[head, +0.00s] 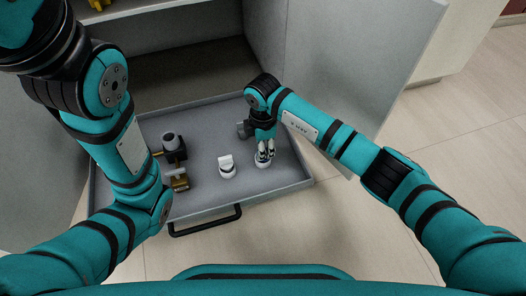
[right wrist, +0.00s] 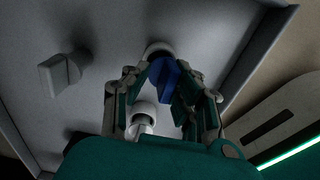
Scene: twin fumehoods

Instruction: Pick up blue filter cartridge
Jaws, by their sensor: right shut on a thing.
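The blue filter cartridge (right wrist: 163,77) is between the fingers of my right gripper (right wrist: 165,92) in the right wrist view, with a white round part at its end. In the head view my right gripper (head: 264,150) points down over the right part of the drawer tray (head: 282,180), shut on the cartridge. There its blue part is hidden by the fingers, and a white rounded part shows just below them. I cannot tell whether it touches the tray. My left arm comes in from the left, and its gripper is out of view.
Dark and brass fittings (head: 180,181) lie at the tray's left. The drawer handle (head: 205,222) is in front. An open cabinet door (head: 350,60) stands close behind my right arm.

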